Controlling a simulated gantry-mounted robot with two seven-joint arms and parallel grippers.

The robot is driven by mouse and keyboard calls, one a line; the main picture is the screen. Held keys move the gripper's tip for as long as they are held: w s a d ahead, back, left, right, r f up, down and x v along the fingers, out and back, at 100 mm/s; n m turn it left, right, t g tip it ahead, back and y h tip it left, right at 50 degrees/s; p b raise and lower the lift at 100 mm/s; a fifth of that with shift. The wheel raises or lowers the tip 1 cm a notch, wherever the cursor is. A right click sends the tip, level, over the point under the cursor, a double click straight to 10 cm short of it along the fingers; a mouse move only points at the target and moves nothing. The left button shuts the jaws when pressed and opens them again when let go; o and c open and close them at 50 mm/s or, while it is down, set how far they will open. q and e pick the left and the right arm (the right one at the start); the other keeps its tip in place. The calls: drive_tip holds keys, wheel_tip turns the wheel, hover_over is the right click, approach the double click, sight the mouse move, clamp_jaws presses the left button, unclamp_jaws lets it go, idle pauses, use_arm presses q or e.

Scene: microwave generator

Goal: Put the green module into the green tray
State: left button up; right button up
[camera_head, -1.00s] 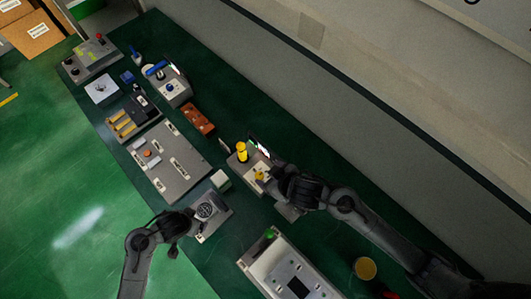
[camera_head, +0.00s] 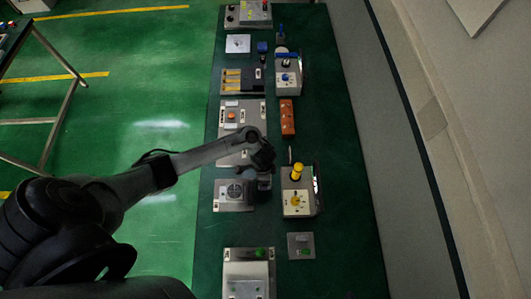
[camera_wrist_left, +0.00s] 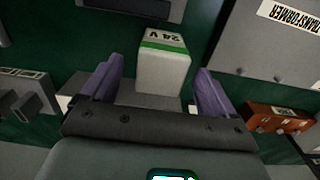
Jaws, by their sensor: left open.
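The green module (camera_wrist_left: 163,62) is a pale block with a green stripe and "24 V" printed on it. In the left wrist view it lies between and just beyond the two purple fingers of my left gripper (camera_wrist_left: 158,82). The gripper is open, with a gap visible beside the block. In the head view my left gripper (camera_head: 263,165) hangs over the bench right of the fan unit and mostly hides the module. I cannot pick out a green tray for certain; a pale box with green parts (camera_head: 248,270) stands at the bottom. My right gripper is out of view.
The fan unit (camera_head: 233,195) is close left of the gripper, and a yellow-knobbed unit (camera_head: 297,200) is close right. A brown block (camera_head: 287,118) lies above. Bare green bench (camera_head: 345,240) is at right.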

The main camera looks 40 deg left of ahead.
use_arm(q)
drive_tip(key=shift+w+f+b, duration=0.15)
drive_tip(key=shift+f+b, duration=0.4)
drive_tip(key=shift+f, duration=2.25)
drive_tip(key=shift+r, duration=0.1)
drive_tip(key=c, duration=1.3)
